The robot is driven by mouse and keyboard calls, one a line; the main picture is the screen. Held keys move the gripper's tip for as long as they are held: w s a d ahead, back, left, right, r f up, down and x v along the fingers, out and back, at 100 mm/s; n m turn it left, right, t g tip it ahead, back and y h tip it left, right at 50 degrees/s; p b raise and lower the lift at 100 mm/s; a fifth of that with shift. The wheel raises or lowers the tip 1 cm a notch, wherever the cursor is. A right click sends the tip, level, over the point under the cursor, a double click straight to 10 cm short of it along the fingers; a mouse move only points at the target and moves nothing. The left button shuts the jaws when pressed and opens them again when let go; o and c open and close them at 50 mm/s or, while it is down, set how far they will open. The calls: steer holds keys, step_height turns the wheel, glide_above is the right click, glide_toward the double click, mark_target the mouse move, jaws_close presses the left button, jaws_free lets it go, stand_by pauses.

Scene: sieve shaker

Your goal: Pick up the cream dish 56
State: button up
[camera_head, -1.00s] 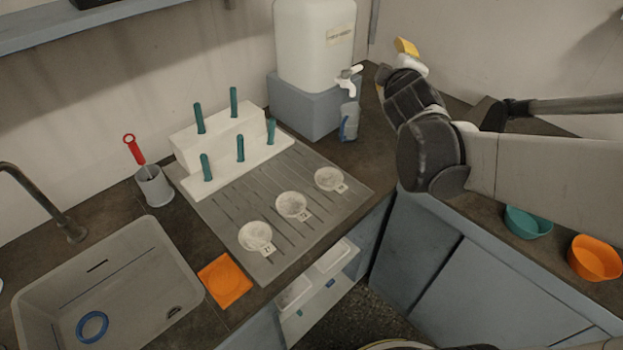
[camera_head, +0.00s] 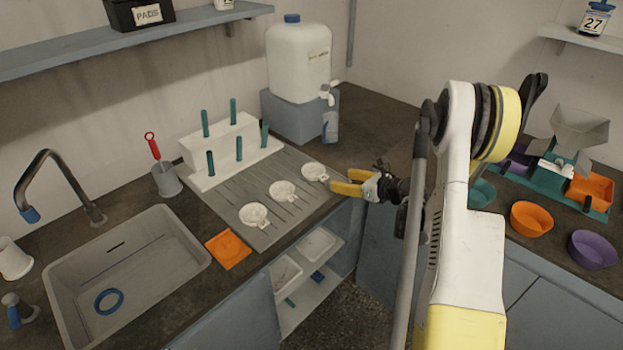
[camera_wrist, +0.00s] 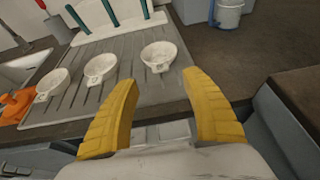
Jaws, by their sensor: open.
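Three shallow round cream dishes with small tabs lie in a row on the grey ribbed drainboard (camera_head: 272,228): a left dish (camera_head: 254,215), a middle dish (camera_head: 283,190) and a right dish (camera_head: 315,172). Their tab labels are too small to read, so I cannot tell which is 56. My gripper (camera_head: 340,181) has yellow fingers, open and empty, beside the right dish at the drainboard's right edge. In the wrist view, the right dish (camera_wrist: 159,55) shows just beyond the gap between the fingers (camera_wrist: 161,82); the middle dish (camera_wrist: 100,68) and left dish (camera_wrist: 52,84) are further left.
A white stepped rack (camera_head: 228,148) with teal pegs stands behind the dishes. A water container (camera_head: 299,60) stands on a grey block behind right. The sink (camera_head: 125,265) and an orange square dish (camera_head: 228,249) are left.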

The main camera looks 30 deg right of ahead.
mark_target(324, 178)
steer(key=b+x, duration=0.1)
steer(key=x, duration=0.4)
steer(key=shift+f, duration=0.1)
steer(key=b+x, duration=0.1)
steer(key=x, duration=0.1)
steer(key=b+x, duration=0.1)
steer(key=x, duration=0.1)
steer(key=shift+w+f, duration=0.1)
steer(key=shift+f, duration=0.25)
steer(key=shift+w+a, duration=0.15)
steer(key=shift+w, duration=0.05)
jaws_close()
